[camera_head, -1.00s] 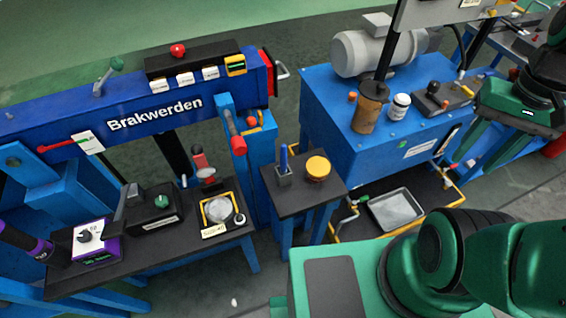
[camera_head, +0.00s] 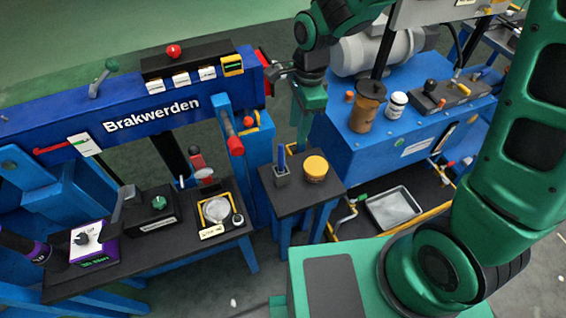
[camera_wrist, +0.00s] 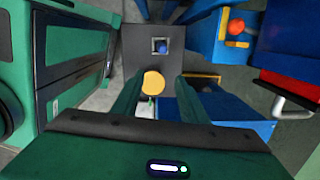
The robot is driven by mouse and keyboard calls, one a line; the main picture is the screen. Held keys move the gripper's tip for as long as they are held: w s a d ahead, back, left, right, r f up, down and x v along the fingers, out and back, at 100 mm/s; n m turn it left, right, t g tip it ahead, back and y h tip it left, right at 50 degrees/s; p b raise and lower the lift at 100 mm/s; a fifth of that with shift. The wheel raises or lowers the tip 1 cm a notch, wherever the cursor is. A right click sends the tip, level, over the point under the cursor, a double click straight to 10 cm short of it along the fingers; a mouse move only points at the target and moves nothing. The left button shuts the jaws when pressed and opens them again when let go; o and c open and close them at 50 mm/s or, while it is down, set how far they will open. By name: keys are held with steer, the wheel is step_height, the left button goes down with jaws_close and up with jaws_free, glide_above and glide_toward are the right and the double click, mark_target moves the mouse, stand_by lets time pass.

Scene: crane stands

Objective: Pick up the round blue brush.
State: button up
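The round blue brush (camera_head: 282,157) stands upright in a small grey square holder (camera_head: 283,180) on the small dark table (camera_head: 293,203). In the wrist view, the brush (camera_wrist: 162,47) shows end-on as a blue round top inside the square holder. My gripper (camera_head: 303,146) points down behind and above the small table in the head view. In the wrist view, the two green fingers of my gripper (camera_wrist: 158,82) are apart with nothing held between them. The brush lies beyond the fingertips there, towards the top of the picture.
A yellow-lidded jar (camera_head: 315,168) stands right of the brush; its lid (camera_wrist: 152,83) shows between my fingers. The blue Brakwerden machine (camera_head: 150,112) is at left. A blue cabinet (camera_head: 400,152) with a brown jar (camera_head: 367,108) is at right. A grey tray (camera_head: 393,209) lies low.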

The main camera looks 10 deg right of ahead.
mark_target(280, 145)
steer(key=shift+m, duration=0.4)
steer(key=a, duration=0.1)
steer(key=a+f, duration=0.1)
steer(key=a, duration=0.1)
steer(key=shift+s+a+f, duration=0.15)
steer(key=shift+a+f, duration=0.15)
steer(key=shift+a, duration=0.1)
steer(key=f, duration=0.2)
steer(key=a+f, duration=0.1)
steer(key=f, duration=0.1)
steer(key=shift+s+f, duration=0.1)
steer(key=shift+f, duration=0.05)
steer(key=shift+a+f, duration=0.1)
steer(key=shift+f, duration=3.15)
jaws_close()
